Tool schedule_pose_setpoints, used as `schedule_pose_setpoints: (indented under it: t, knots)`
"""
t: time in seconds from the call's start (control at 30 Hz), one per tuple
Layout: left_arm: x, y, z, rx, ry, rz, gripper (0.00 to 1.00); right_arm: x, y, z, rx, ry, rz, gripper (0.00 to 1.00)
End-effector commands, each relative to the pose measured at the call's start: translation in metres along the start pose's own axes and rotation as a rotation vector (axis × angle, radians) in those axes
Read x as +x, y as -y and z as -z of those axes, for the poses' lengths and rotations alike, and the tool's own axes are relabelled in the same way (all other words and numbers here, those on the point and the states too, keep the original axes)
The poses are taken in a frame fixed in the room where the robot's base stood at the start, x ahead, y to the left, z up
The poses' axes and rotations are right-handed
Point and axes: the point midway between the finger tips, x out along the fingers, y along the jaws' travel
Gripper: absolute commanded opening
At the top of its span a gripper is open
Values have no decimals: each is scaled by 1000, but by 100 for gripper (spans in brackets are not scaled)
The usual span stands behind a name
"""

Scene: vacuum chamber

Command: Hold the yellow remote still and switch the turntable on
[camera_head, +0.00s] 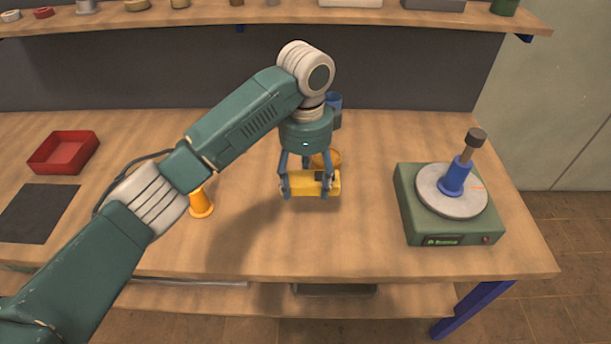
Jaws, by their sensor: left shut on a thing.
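The yellow remote (304,184) is near the middle of the table, below my left gripper (309,190). My left gripper points down and is shut on the remote, with fingers on both sides of it. I cannot tell whether the remote touches the table. The turntable (408,200) is a green box with a round grey plate at the right of the table. A blue holder (455,178) with a dark-topped rod stands on its plate. A small red spot shows on its front panel. My right gripper is not in view.
A red tray (84,153) and a dark mat (38,213) lie at the left. An orange peg-like part (201,206) stands beside my left arm. A yellow round thing (327,158) and a blue cup (334,101) are behind the gripper. The table between remote and turntable is clear.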

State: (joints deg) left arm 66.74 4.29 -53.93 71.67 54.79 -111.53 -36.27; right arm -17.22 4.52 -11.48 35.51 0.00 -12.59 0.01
Motion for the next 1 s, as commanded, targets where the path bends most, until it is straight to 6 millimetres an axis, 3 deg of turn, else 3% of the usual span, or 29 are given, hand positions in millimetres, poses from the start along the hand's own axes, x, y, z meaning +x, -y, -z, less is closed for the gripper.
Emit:
schedule_pose_setpoints:
  t: [1.0]
  knots:
    - [52,0,0,-1,0,0,28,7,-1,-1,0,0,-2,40]
